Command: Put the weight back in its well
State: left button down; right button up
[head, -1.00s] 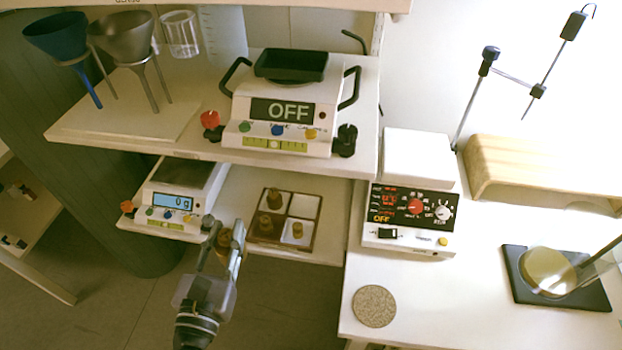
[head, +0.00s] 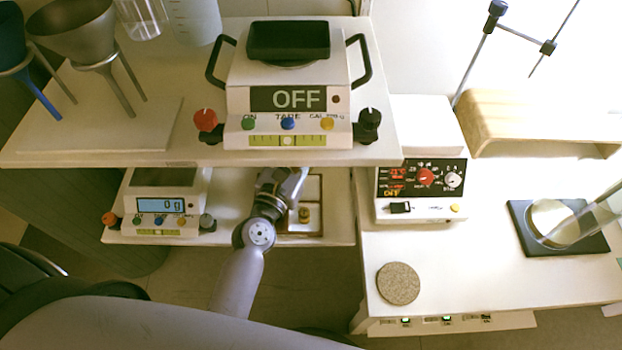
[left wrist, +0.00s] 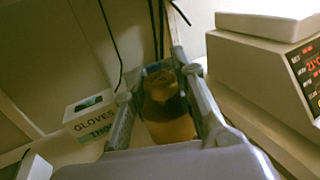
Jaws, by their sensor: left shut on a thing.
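My left gripper (left wrist: 158,80) is shut on a brass weight (left wrist: 168,112), which stands between its two fingers in the left wrist view. In the head view my left arm reaches onto the lower shelf, and the gripper (head: 282,182) is over the wooden weight box, its fingertips and the held weight hidden by my arm. The weight box (head: 319,192) shows only its right side. One brass weight (head: 304,214) sits in its front right well. The left wells are hidden behind my arm. My right gripper is not in view.
A small balance (head: 160,206) reading 0 g stands left of the box. The upper shelf (head: 110,153), bearing a larger balance (head: 288,95) marked OFF, overhangs behind. A hotplate unit (head: 420,190) stands to the right. The left wrist view shows a gloves box (left wrist: 88,118).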

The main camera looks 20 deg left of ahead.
pick_arm(q)
jog(key=f, duration=0.1)
jog(key=f+b, duration=0.1)
jog(key=f, duration=0.1)
jog(key=f+b, duration=0.1)
jog(key=shift+w+d+f, duration=0.2)
jog(key=shift+d+f, duration=0.05)
jog(key=shift+f, duration=0.15)
jog(key=shift+f+b, duration=0.8)
jog(key=shift+f, duration=1.55)
jog(key=shift+f+b, duration=0.4)
jog(key=shift+s+f, duration=0.1)
jog(key=shift+f, duration=0.15)
